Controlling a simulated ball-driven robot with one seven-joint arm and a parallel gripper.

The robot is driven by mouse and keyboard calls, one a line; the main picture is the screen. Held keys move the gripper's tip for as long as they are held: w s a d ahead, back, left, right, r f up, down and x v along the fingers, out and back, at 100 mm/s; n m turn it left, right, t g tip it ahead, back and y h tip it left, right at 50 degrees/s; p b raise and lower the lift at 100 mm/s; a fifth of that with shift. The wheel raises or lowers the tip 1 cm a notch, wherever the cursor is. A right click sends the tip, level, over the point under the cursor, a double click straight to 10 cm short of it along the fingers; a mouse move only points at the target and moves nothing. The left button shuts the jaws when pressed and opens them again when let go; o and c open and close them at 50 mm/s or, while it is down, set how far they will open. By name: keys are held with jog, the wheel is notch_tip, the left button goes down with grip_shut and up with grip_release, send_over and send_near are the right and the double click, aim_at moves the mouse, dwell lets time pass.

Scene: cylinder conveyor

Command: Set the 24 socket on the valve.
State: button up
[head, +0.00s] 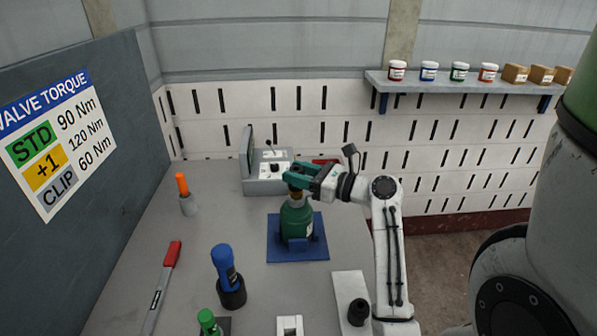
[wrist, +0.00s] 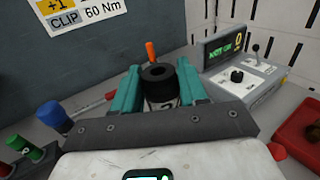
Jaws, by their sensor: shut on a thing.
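A green cylinder (head: 297,226) stands upright on a blue base (head: 284,252) in the middle of the bench. My gripper (head: 294,180) is directly over its top, with teal fingers. In the wrist view my gripper (wrist: 159,92) is shut on a black socket (wrist: 159,74) with a round hole in its upper end. A pale label on the socket shows a "2"; the rest is hidden by the gripper body. A small brass-coloured part, apparently the valve (head: 295,194), shows under the fingers. I cannot tell whether the socket touches it.
Another black socket (head: 358,312) stands on a pale strip at the front right. A red-handled wrench (head: 165,283), a blue-topped tool (head: 225,263) and a green-topped tool (head: 208,322) are at left and front. A console (head: 267,178) stands behind; an orange marker (head: 183,184) stands left.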

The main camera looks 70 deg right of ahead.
jog(key=shift+f, duration=0.65)
jog(key=o, duration=1.2)
jog(key=shift+r, duration=0.15)
notch_tip(320, 180, up, 4)
jog(key=p, duration=0.4)
jog(key=shift+p, duration=0.35)
jog(key=shift+r, duration=0.85)
